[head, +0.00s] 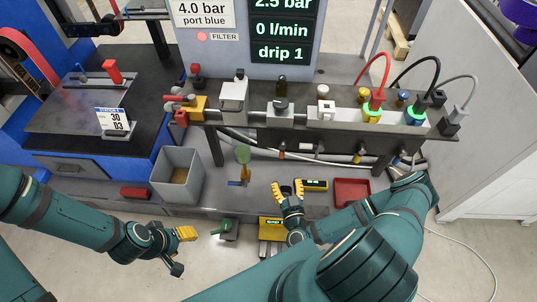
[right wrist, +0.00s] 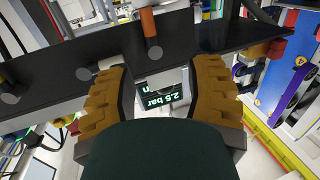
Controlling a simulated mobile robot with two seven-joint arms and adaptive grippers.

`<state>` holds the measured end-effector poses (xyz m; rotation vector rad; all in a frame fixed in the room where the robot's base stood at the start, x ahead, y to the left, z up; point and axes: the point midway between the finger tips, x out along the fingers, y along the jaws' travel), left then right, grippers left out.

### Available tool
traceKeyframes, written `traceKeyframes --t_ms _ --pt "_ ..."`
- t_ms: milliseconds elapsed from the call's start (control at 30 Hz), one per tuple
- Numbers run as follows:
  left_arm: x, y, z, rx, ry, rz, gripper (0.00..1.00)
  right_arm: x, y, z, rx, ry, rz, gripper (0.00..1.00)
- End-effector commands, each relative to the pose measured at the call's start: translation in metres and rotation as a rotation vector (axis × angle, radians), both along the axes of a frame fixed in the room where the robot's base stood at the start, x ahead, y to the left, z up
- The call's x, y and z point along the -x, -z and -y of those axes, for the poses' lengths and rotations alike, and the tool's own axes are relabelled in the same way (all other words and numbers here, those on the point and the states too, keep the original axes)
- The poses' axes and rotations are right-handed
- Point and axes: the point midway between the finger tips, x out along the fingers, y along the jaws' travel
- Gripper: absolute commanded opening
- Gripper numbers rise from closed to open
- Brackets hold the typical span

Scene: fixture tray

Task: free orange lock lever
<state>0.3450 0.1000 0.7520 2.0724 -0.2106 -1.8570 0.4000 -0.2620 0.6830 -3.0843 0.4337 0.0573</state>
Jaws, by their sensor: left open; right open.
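An orange-yellow block (head: 198,104) with red handles (head: 181,118) sits at the left end of the rail in the head view; I cannot tell whether it includes the orange lock lever. A small orange-brown peg (head: 281,151) hangs under the rail. In the right wrist view an orange-brown cylinder (right wrist: 148,24) shows on the dark beam (right wrist: 60,75), beyond my fingers. My right gripper (head: 288,188) is open and empty below the rail; its two fingers also show in the right wrist view (right wrist: 162,90). My left gripper (head: 184,250) is open and empty at lower left.
A grey bin (head: 196,164), a yellow meter (head: 314,185) and a red tray (head: 352,192) sit on the lower shelf. Cabled connectors (head: 373,106) stand on the right of the rail. A black-topped bench (head: 140,66) is at left. A display (head: 283,30) stands behind.

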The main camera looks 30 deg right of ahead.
Motion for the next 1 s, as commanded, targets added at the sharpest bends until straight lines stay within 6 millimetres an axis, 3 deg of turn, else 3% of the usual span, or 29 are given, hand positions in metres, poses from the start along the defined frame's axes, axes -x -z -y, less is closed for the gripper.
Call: traceKeyframes --t_ms 133,267,800,1000 --pt "0.000 0.001 0.000 0.001 0.001 0.000 0.52 0.006 -0.001 0.012 0.032 0.074 0.033 0.52" --pt "0.000 0.003 0.000 0.001 0.001 0.000 0.52 -0.002 -0.001 0.016 0.038 0.078 0.036 0.52" --pt "-0.003 0.019 0.000 -0.001 -0.001 0.007 0.52 -0.094 0.000 0.050 0.035 0.075 0.034 0.52" --pt "-0.004 0.023 0.000 -0.001 -0.001 0.009 0.52 -0.115 -0.001 0.057 0.034 0.074 0.032 0.52"
